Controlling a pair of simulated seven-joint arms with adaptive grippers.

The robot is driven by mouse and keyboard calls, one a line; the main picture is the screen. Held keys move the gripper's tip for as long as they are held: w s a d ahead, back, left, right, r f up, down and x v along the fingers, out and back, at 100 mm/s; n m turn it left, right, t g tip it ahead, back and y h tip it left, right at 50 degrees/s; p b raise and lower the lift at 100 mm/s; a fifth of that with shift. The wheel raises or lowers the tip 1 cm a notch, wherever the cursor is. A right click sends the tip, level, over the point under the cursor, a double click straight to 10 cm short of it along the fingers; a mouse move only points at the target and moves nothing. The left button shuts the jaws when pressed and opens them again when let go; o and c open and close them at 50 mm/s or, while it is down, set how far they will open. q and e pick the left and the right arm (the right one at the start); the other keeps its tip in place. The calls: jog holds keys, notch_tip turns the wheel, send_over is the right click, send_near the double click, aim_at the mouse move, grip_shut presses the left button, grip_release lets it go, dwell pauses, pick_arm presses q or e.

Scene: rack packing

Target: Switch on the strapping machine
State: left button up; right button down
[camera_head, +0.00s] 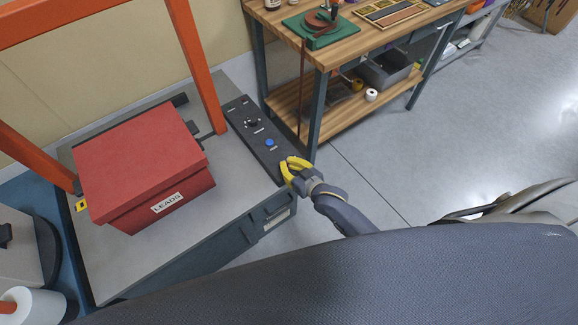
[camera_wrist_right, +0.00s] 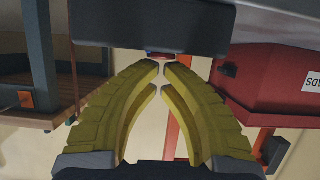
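The strapping machine has a grey table top (camera_head: 232,190), an orange arch (camera_head: 196,75) and a dark control panel (camera_head: 245,119) along its right side. The panel carries a blue button (camera_head: 269,142), a dark knob (camera_head: 252,123) and small labels. My right gripper (camera_head: 285,170) has yellow fingers near the panel's front end, just below the blue button in the picture. In the right wrist view its fingertips (camera_wrist_right: 161,68) nearly meet with nothing held between them. A small reddish part (camera_wrist_right: 162,55) shows just beyond them at the dark panel's edge. My left gripper is not in view.
A red box (camera_head: 143,160) labelled LEADS sits on the machine's table under the arch. A wooden workbench (camera_head: 345,45) with tools and a lower shelf stands just right of the panel. A white roll (camera_head: 35,303) is at lower left. Open floor lies to the right.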

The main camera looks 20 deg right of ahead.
jog(key=shift+w+a+r, duration=0.1)
jog(key=shift+w+r, duration=0.05)
jog(key=shift+w, duration=0.2)
jog(key=shift+r, duration=0.1)
jog(key=shift+r, duration=0.2)
jog(key=r, duration=0.4)
jog(key=shift+s, duration=0.25)
jog(key=s+d, duration=0.3)
jog(key=s, duration=0.6)
jog(key=shift+s+d+r, duration=0.2)
jog(key=shift+r, duration=0.1)
